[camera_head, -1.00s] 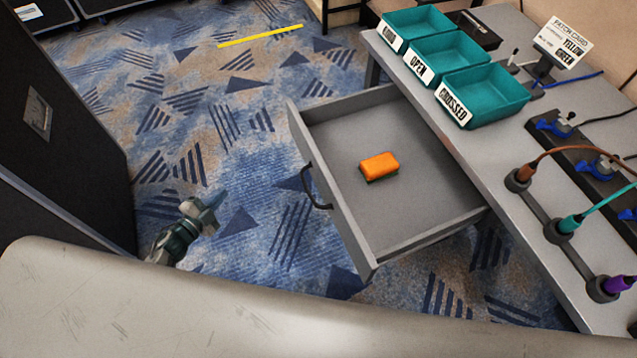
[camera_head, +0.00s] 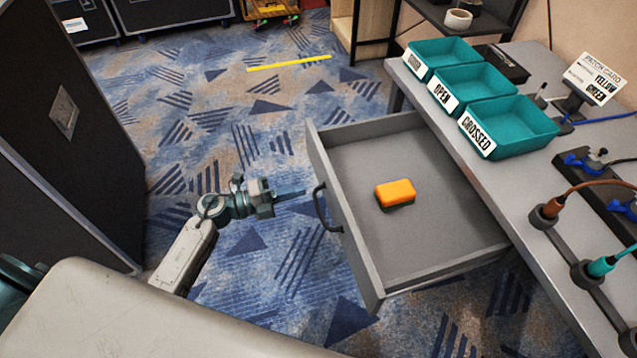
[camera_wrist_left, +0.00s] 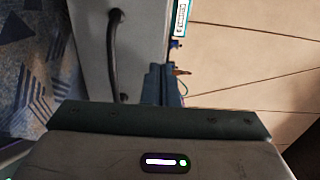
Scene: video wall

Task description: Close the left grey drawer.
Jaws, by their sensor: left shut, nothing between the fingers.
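The left grey drawer (camera_head: 435,222) is pulled well out from under the grey table. Its front panel faces left and carries a dark curved handle (camera_head: 323,208). An orange-topped block with a dark base (camera_head: 395,194) lies inside it. My left gripper (camera_head: 301,191) is shut and empty, pointing at the drawer front just left of the handle; whether it touches is unclear. In the left wrist view, the fingers (camera_wrist_left: 163,85) show beside the drawer front (camera_wrist_left: 140,35) and to the right of the handle (camera_wrist_left: 112,55). My right gripper is not in view.
The grey table (camera_head: 540,210) holds teal trays (camera_head: 510,127) labelled with signs, a patch card (camera_head: 597,78) and cable connectors. A black case (camera_head: 65,130) stands at the left. Patterned carpet (camera_head: 235,140) is clear between case and drawer.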

